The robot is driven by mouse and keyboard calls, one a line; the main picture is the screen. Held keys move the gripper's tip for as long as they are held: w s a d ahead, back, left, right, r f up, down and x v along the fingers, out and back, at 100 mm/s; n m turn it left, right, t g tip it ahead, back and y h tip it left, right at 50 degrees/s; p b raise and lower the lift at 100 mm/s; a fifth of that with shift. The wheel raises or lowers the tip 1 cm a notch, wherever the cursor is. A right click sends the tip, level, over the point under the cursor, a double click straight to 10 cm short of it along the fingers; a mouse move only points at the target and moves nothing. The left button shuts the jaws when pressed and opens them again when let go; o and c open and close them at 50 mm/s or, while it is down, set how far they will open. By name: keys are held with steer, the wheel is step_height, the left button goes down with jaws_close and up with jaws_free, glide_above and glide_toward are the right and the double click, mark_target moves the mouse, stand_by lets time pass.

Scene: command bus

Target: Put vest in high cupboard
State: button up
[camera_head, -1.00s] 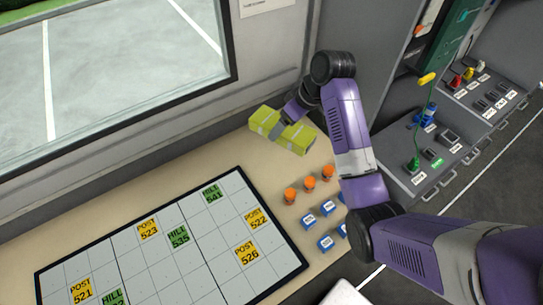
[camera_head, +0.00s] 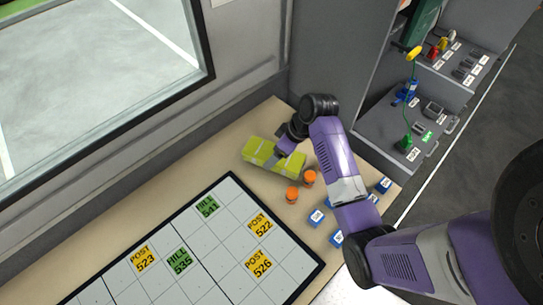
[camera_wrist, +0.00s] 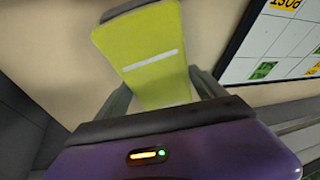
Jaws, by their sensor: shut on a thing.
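The vest (camera_head: 258,150) is a folded yellow-green bundle with pale stripes. In the head view it is at the far end of the tan desk, beyond the orange pieces. My gripper (camera_head: 277,160) is shut on its middle. In the wrist view the vest (camera_wrist: 150,60) sits between the two grey fingers (camera_wrist: 162,95) and reaches up past them. I cannot tell whether it touches the desk. No high cupboard can be made out in these views.
A gridded board (camera_head: 215,255) with yellow and green labels lies on the desk (camera_head: 100,250). Orange pieces (camera_head: 292,195) and blue blocks (camera_head: 317,217) stand beside it. A grey cabinet wall (camera_head: 335,60) rises behind the arm. Labelled grey equipment units (camera_head: 390,135) stand at right.

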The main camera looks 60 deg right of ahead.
steer(key=shift+f, duration=0.45)
steer(key=shift+r, duration=0.15)
steer(key=o, duration=1.5)
